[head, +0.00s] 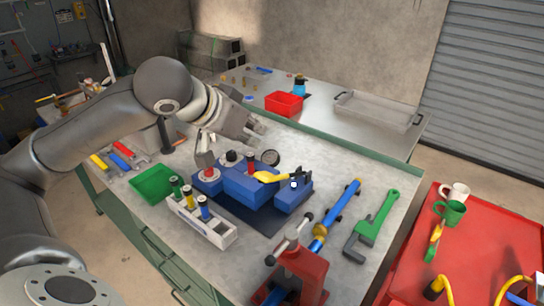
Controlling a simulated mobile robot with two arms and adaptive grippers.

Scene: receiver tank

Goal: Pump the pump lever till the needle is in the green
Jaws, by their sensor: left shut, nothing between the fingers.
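A blue pump and tank unit (243,187) sits on a dark mat (252,222) on the workbench. A yellow lever (279,177) lies across its right part; I cannot tell for sure whether this is the pump lever. A small round gauge (270,157) stands at the back of the unit. Its needle and green zone are too small to read. My left gripper (258,130) is shut and empty, above the bench behind the unit, apart from the yellow lever. My right gripper is not in view.
A rack of coloured cylinders (203,222) and a green bin (152,183) stand left of the unit. A red bin (284,103) is on the back bench.

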